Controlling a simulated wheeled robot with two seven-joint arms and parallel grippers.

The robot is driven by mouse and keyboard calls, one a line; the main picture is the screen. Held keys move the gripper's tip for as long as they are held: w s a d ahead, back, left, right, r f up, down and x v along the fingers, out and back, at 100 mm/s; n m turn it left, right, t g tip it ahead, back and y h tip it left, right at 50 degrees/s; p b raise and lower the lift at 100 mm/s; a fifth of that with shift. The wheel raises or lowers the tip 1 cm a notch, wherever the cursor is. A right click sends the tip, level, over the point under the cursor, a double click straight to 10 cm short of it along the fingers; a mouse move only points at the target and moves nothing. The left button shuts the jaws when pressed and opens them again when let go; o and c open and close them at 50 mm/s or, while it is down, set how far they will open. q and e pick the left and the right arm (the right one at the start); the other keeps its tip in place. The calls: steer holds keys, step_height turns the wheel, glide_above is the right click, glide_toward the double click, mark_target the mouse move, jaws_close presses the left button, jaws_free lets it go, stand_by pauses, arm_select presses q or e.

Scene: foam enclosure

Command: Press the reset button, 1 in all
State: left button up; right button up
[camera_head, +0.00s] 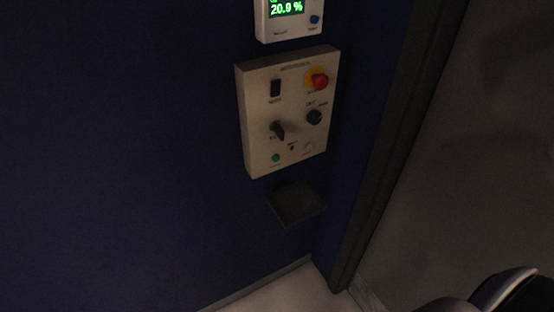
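A beige control panel (287,110) is mounted on the dark blue wall. It carries a black rocker switch (276,88), a red mushroom button (320,80) on a yellow disc, a black round knob (314,117) and a black selector knob (278,130). Along its bottom are a green round button or lamp (276,157), a tiny dark dot (292,148) and a pale round button or lamp (308,147). The labels are too small to read, so I cannot tell which one is the reset button. Neither gripper shows, and nothing touches the panel.
Above the panel is a white meter (288,22) reading 20.9 % in green, with a blue button (315,19). A small dark shelf or box (297,203) sits below the panel. A dark vertical frame (390,150) stands to the right. A black-and-white part of mine enters at bottom right.

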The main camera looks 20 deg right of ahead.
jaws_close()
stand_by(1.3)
